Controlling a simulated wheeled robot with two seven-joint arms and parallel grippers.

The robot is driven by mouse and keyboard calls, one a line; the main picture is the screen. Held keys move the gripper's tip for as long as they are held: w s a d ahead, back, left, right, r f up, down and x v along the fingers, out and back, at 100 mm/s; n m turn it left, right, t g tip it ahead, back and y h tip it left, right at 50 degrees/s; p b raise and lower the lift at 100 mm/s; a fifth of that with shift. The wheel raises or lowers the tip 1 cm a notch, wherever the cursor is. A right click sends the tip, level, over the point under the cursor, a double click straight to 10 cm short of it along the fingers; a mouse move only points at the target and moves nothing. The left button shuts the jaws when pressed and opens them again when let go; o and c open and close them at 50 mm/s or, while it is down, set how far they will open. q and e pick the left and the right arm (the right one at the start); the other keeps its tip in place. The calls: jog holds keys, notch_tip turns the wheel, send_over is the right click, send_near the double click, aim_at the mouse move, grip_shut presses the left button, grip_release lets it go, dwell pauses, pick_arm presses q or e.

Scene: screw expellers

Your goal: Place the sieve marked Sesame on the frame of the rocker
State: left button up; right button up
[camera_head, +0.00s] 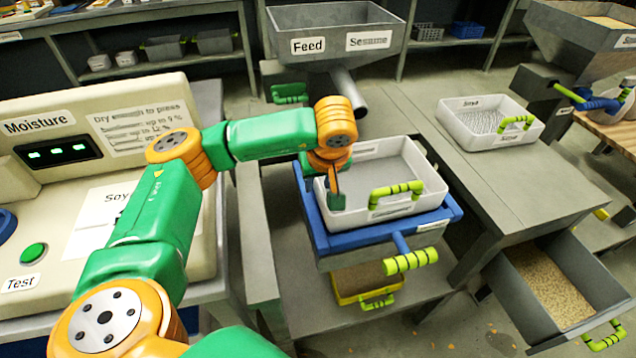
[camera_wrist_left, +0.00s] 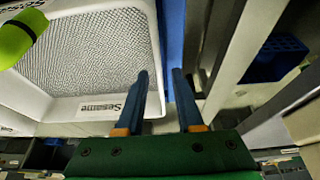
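The white sieve (camera_head: 422,163) with a grey mesh and a lime-and-black handle rests on the blue frame (camera_head: 375,240) of the rocker in the head view. Whether it is fully seated cannot be told. In the left wrist view the sieve (camera_wrist_left: 75,106) bears the label Sesame. My left gripper (camera_head: 336,195) is at the sieve's left side, pointing down. In the left wrist view its two fingers (camera_wrist_left: 162,72) are apart, close to the sieve's side wall, with nothing clearly clasped between them. My right gripper is in neither view.
A second white sieve (camera_head: 478,118) lies on the grey bench (camera_head: 500,180) to the right. A hopper marked Feed and Sesame (camera_head: 337,20) stands behind the rocker. A yellow-edged tray (camera_head: 368,284) is below it. The moisture tester (camera_head: 60,200) is at left, a grain drawer (camera_head: 545,275) at lower right.

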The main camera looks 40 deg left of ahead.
pick_arm(q)
jog(key=p+v, duration=0.2)
jog(key=v, duration=0.8)
jog(key=shift+d+r, duration=0.15)
jog(key=shift+r, duration=0.2)
jog(key=shift+s, duration=0.1)
